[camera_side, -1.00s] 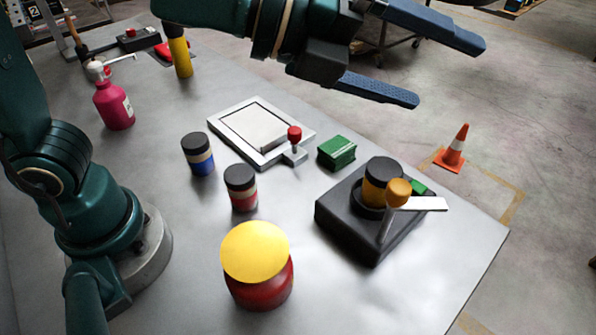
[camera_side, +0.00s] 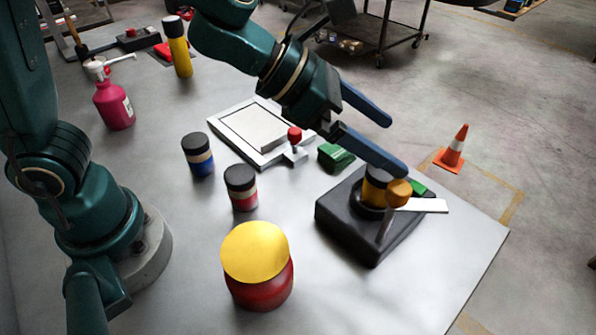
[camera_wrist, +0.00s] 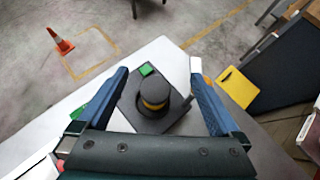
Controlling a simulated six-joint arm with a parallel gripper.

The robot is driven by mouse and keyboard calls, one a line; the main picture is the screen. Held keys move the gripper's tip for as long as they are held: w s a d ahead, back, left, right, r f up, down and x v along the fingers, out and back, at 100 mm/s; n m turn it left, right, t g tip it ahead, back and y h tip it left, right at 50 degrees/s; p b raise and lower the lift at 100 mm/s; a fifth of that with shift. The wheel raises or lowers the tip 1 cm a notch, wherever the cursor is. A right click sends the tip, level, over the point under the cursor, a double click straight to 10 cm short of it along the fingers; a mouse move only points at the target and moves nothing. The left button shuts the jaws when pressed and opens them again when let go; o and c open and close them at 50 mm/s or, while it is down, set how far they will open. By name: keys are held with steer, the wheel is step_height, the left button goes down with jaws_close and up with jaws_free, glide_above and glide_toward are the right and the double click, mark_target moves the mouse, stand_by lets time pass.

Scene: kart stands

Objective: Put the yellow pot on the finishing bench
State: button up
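The yellow pot (camera_side: 374,194), with a dark lid and a yellow band, stands upright in the round seat of a black block (camera_side: 345,222). A lever with an orange knob (camera_side: 398,192) stands beside it. In the wrist view the pot (camera_wrist: 154,96) shows between my fingers. My gripper (camera_side: 397,147) is open and empty, above and behind the pot, tilted down towards it; one finger hides part of the lid in the side view. A pale framed plate (camera_side: 222,128) with a red knob lies further back; I cannot tell which stand is the finishing bench.
A green box (camera_side: 335,157) lies between the plate and the block. A blue-banded pot (camera_side: 198,157), a red-banded pot (camera_side: 241,190) and a large red jar with a yellow top (camera_side: 257,283) stand to the left. The table edge is close at right.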

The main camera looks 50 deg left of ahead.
mark_target(366, 174)
steer(key=shift+g+y, duration=0.6)
steer(key=shift+y, duration=0.3)
steer(key=f, duration=0.7)
steer(key=shift+w+a+f, duration=0.1)
steer(key=shift+a+f, duration=0.05)
steer(key=shift+a, duration=0.25)
steer(key=shift+w+d+f, duration=0.35)
steer(key=shift+w+d, duration=0.05)
steer(key=shift+d, duration=0.1)
jaws_close()
steer(key=shift+d+r, duration=0.1)
steer(key=shift+r, duration=0.15)
